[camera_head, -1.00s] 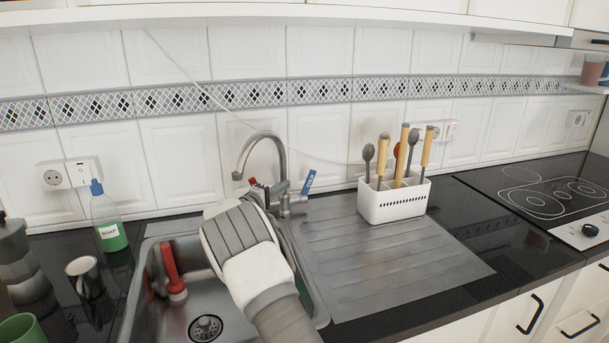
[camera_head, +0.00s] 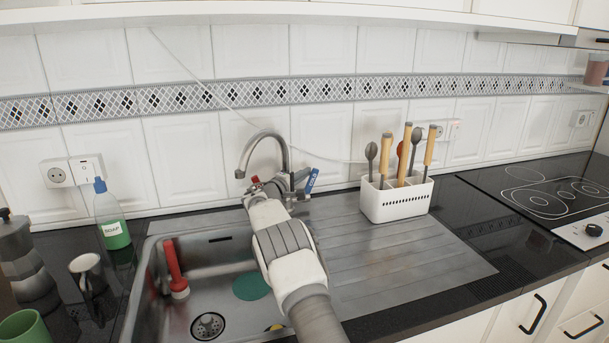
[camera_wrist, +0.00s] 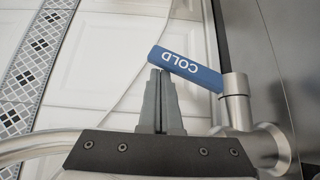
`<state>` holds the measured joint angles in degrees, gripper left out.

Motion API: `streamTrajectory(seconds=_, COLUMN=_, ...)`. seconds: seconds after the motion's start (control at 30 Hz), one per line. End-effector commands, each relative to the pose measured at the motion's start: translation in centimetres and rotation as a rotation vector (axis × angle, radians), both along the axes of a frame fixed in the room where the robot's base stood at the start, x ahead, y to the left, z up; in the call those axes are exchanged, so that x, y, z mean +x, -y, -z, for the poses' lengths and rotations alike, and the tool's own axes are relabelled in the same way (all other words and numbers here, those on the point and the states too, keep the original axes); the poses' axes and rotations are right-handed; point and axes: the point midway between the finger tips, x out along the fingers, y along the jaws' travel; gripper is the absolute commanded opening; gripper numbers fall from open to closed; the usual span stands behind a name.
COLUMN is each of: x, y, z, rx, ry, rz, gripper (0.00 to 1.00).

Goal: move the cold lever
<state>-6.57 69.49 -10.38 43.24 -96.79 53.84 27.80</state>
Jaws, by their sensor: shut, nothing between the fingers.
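The cold lever is a blue handle marked COLD (camera_head: 311,181) on the right side of the steel faucet (camera_head: 264,137). In the wrist view the blue cold lever (camera_wrist: 186,68) lies slanted, with its free end at the fingertips. My gripper (camera_wrist: 160,72) is shut and empty, its tips right at the lever's free end; I cannot tell for sure whether they touch. In the head view my arm reaches over the sink to the faucet base, and my fingers are hidden behind my wrist. A red handle (camera_head: 256,181) shows on the faucet's left side.
The sink (camera_head: 220,262) holds a red-handled brush (camera_head: 173,262) and a green round thing (camera_head: 251,286). A white utensil holder (camera_head: 396,201) stands right of the faucet on the drainboard. A soap bottle (camera_head: 113,222) stands left. The tiled wall is close behind the faucet.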

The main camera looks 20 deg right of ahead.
Motion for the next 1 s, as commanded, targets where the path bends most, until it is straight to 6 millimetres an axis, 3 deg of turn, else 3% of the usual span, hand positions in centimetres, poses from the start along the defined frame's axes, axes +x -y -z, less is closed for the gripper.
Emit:
streamTrajectory(seconds=0.57, x=-0.11, y=-0.03, z=0.41, rx=0.0, ry=0.022, rz=0.0, gripper=0.0)
streamTrajectory(seconds=1.0, x=-0.83, y=-0.08, z=0.95, rx=-0.002, ry=0.171, rz=-0.001, gripper=0.0)
